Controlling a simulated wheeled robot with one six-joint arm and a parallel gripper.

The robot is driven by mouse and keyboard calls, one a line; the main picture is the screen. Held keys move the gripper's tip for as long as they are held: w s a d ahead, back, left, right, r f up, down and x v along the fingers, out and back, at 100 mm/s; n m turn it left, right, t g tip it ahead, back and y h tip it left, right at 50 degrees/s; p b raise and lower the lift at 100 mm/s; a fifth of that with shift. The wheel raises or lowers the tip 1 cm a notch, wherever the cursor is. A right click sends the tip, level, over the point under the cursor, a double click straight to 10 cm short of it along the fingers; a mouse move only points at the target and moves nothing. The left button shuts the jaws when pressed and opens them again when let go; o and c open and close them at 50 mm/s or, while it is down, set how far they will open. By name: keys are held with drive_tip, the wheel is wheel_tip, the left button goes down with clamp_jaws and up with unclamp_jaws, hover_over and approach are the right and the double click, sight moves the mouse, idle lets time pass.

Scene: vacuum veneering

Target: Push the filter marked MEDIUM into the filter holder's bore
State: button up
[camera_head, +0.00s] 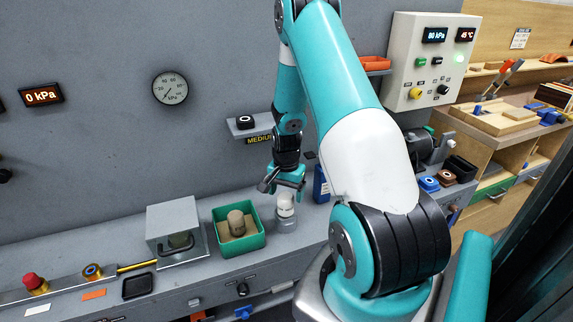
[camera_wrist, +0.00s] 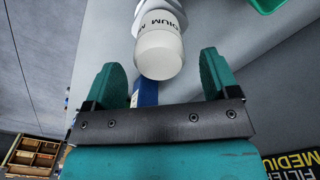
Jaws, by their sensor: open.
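The white filter (camera_head: 286,205) stands upright at the top of the grey filter holder (camera_head: 286,225) on the bench. In the wrist view the filter (camera_wrist: 160,52) shows printed letters reading "DIUM" and part of another letter; the rest of the marking is turned out of sight. How deep it sits in the bore cannot be told. My gripper (camera_head: 284,182) is just above the filter, pointing down. In the wrist view my gripper (camera_wrist: 162,68) is open, its two teal fingers apart on either side of the filter's near end. It holds nothing.
A green tray (camera_head: 262,235) with a tan cylinder stands left of the holder. A grey box with a handle (camera_head: 158,222) is further left. A blue container (camera_head: 320,185) stands close on the right. A wall shelf with a MEDIUM sign (camera_head: 258,140) is behind.

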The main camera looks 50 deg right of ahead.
wheel_tip(320, 180, up, 14)
drive_tip(key=b, duration=0.1)
idle(0.6)
drive_tip(key=a+r+n+y, duration=0.1)
drive_tip(key=a+r+n, duration=0.25)
drive_tip(key=a, duration=0.45)
drive_tip(key=s+a+r+n+t, duration=0.1)
drive_tip(key=a+r+n, duration=0.25)
drive_tip(key=a, duration=0.55)
drive_tip(key=a+r+n+y, duration=0.1)
drive_tip(key=a+r+n, duration=0.1)
drive_tip(key=a+n, duration=0.45)
drive_tip(key=s+a+r+n+g+y, duration=0.1)
drive_tip(key=s+a+r+n+y, duration=0.1)
drive_tip(key=s+a+n, duration=0.7)
drive_tip(key=s+a+r, duration=0.1)
drive_tip(key=s+a, duration=0.4)
drive_tip(key=a, duration=0.1)
drive_tip(key=shift+s+a+r, duration=0.15)
drive_tip(key=shift+s+r, duration=0.05)
drive_tip(key=shift+r, duration=0.2)
